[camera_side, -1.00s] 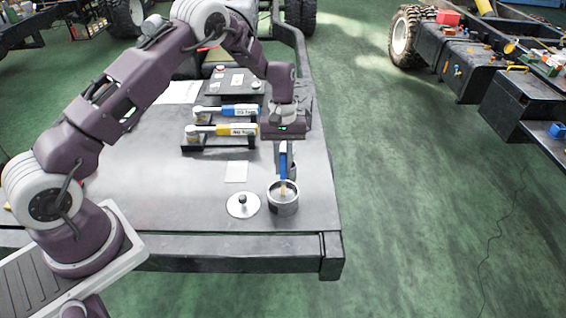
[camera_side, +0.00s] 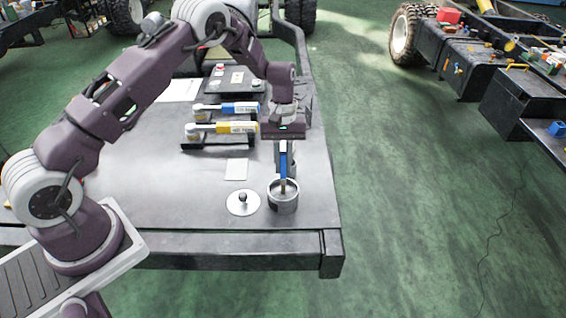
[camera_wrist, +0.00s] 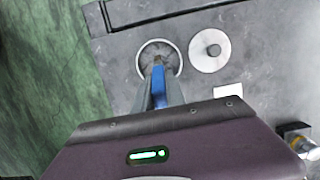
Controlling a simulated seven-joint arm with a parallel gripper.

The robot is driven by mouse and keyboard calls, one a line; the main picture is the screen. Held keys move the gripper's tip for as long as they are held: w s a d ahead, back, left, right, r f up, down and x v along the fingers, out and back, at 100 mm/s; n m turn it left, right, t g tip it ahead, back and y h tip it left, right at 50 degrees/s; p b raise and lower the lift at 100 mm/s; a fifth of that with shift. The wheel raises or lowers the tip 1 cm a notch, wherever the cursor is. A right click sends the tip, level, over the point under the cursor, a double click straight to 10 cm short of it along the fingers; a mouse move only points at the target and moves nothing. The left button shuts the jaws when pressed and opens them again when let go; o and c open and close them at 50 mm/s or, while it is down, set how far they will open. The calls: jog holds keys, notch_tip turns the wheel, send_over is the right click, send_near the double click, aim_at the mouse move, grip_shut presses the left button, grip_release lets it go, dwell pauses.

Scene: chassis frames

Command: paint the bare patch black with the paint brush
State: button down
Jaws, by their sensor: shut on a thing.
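My gripper (camera_side: 283,145) points down and is shut on the blue handle of the paint brush (camera_side: 283,165). The brush hangs upright with its lower end at the mouth of a round metal can (camera_side: 283,205). In the wrist view the blue brush (camera_wrist: 159,88) reaches into the outline of the can (camera_wrist: 141,59); the bristle tip is hard to make out. A pale rectangle (camera_side: 236,169), which looks like the bare patch, lies flat on the grey top, left of and behind the can. It also shows in the wrist view (camera_wrist: 228,91).
A round lid with a dark knob (camera_side: 243,204) lies left of the can. Blue (camera_side: 240,109) and yellow (camera_side: 237,128) tools rest in a black rack behind the patch. The grey top (camera_side: 150,200) is clear to the left; its right edge is close to the can.

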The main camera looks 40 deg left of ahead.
jog(key=shift+f, duration=0.1)
jog(key=shift+s+d+v, duration=0.2)
jog(key=shift+v, duration=0.95)
jog(key=shift+s+d+v, duration=0.15)
jog(key=shift+v, duration=1.05)
jog(key=shift+s+d+v, duration=0.2)
jog(key=shift+v, duration=0.95)
